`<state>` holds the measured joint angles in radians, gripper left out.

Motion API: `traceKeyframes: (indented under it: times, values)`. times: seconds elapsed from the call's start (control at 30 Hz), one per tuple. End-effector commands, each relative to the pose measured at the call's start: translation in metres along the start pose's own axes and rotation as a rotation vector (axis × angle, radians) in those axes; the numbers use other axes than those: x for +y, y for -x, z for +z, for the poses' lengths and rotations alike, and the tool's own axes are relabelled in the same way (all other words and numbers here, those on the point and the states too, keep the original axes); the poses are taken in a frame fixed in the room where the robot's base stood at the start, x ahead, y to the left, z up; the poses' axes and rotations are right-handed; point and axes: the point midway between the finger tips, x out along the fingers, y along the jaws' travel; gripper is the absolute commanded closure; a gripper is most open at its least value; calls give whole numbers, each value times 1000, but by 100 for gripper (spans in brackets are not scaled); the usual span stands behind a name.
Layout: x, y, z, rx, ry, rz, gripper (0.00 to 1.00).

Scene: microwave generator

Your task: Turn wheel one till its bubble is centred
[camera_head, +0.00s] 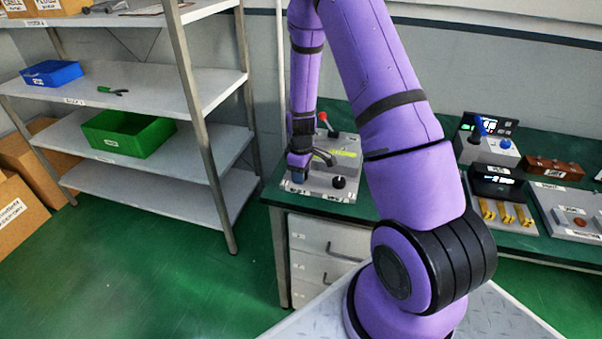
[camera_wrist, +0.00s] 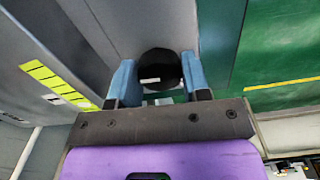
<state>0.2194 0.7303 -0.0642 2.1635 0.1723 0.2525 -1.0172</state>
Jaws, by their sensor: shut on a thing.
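A grey levelling device (camera_head: 325,183) stands on the green bench. My gripper (camera_head: 298,172) is at its left end, pointing down. In the wrist view, the blue fingers of my gripper (camera_wrist: 160,88) are shut on a round black wheel (camera_wrist: 160,66) with a white mark on top. In the head view, my gripper hides this wheel. A second black wheel (camera_head: 338,182) is free at the front right of the device. A yellow-green strip (camera_head: 346,153) lies on its top and also shows in the wrist view (camera_wrist: 58,84). I cannot make out any bubble.
A red-tipped lever (camera_head: 322,118) rises behind the device. A dark curved handle (camera_head: 322,157) is close to my gripper's right. To the right on the bench are a blue-knobbed box (camera_head: 488,148) and yellow levers (camera_head: 505,212). Shelves with a green bin (camera_head: 128,134) stand left.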

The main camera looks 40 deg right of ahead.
Motion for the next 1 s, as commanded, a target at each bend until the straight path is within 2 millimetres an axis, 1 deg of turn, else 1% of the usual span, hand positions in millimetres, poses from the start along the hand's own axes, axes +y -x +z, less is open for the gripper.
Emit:
traceKeyframes:
  times: [0.27, 1.0]
  values:
    - [0, 0, 0, 0, -208, 1, 80]
    - [0, 1, 0, 1, -902, 1, 80]
